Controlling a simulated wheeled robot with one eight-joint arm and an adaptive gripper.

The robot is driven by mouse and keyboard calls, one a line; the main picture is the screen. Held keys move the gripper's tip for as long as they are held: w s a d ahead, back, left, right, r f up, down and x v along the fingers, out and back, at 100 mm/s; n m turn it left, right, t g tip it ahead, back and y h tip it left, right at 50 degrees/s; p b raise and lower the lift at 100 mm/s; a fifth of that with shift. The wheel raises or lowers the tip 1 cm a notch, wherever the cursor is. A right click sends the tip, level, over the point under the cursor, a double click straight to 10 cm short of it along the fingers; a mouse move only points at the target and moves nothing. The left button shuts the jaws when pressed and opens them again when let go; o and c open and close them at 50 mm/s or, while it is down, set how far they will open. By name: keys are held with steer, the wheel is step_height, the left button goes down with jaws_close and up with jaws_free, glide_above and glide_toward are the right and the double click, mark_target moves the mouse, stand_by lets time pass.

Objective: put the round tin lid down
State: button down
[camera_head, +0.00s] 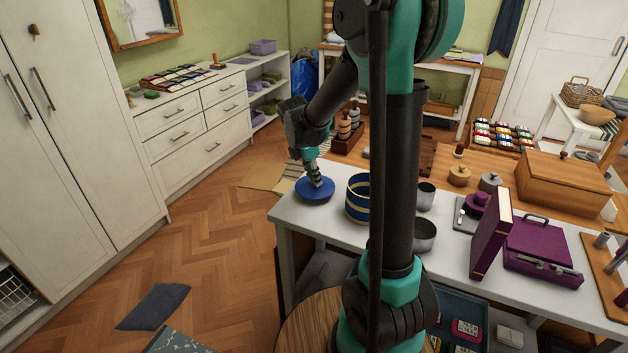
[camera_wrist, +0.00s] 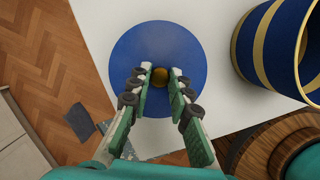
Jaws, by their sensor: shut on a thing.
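The round tin lid (camera_head: 312,193) is blue with a small gold knob, at the left end of the white table (camera_head: 345,238). My gripper (camera_head: 315,178) points down from above, shut on the knob. In the wrist view the lid (camera_wrist: 135,55) lies flat below the fingers, with the knob (camera_wrist: 160,77) between the fingertips. I cannot tell whether the lid touches the table or hangs just above it. The blue tin (camera_head: 357,208) with gold bands stands upright just right of the lid, apart from it, and looks open at the top.
Grey metal cups (camera_head: 425,236) stand right of the tin, partly behind my arm. A purple case (camera_head: 541,250) and a wooden box (camera_head: 562,182) are further right. The table's left edge is close to the lid, with open floor (camera_head: 225,235) beyond it.

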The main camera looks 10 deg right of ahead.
mark_target(306, 190)
steer(key=shift+f, duration=0.6)
steer(key=shift+f, duration=0.15)
steer(key=c, duration=1.4)
jaws_free()
steer(key=v, duration=1.2)
steer(key=shift+s, duration=0.1)
